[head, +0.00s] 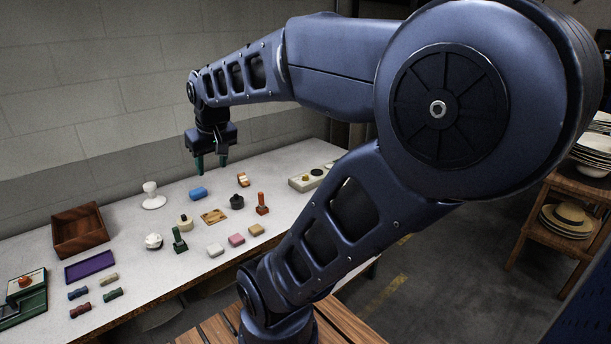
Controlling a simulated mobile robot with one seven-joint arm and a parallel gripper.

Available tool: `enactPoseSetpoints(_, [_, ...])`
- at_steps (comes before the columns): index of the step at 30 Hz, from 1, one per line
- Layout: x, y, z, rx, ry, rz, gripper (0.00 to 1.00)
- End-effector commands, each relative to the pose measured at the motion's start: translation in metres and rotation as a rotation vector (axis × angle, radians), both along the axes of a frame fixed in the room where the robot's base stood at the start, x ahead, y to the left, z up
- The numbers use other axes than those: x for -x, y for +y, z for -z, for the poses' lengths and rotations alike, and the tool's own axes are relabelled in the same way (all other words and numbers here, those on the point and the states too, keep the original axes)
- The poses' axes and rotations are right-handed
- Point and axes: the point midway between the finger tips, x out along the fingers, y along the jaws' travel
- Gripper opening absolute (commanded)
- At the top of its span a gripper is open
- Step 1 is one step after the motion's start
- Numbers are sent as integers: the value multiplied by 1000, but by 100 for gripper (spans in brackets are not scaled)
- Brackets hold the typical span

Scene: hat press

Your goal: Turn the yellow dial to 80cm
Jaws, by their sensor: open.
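A pale box (296,185) stands toward the right back of the white table. A small yellow part (306,177), which looks like the yellow dial, sits on its top beside a black round part (317,172). The marks and the dial's setting are too small to read. My gripper (211,163) points down above the table, left of the pale box and clear of it. Its green fingers are apart with nothing between them.
The white table (134,237) holds a blue block (198,193), a dark pot (237,202), a red stamp-like piece (262,204), a green one (179,240) and several small blocks. A wooden box (80,238) is at the left.

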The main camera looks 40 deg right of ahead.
Motion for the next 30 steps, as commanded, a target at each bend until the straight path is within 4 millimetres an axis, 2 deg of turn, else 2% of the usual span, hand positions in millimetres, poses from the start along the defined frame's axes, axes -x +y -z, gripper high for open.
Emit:
enactPoseSetpoints(1, [-13, -7, -3, 8, 14, -3, 47])
enactPoseSetpoints(7, [-60, -36, -14, 40, 60, -42, 47])
enactPoseSetpoints(16, [-129, -95, -17, 75, 129, -104, 47])
enactPoseSetpoints(23, [-177, -152, -6, 88, 182, -152, 47])
enactPoseSetpoints(30, [-219, -221, 17, 93, 234, -207, 47])
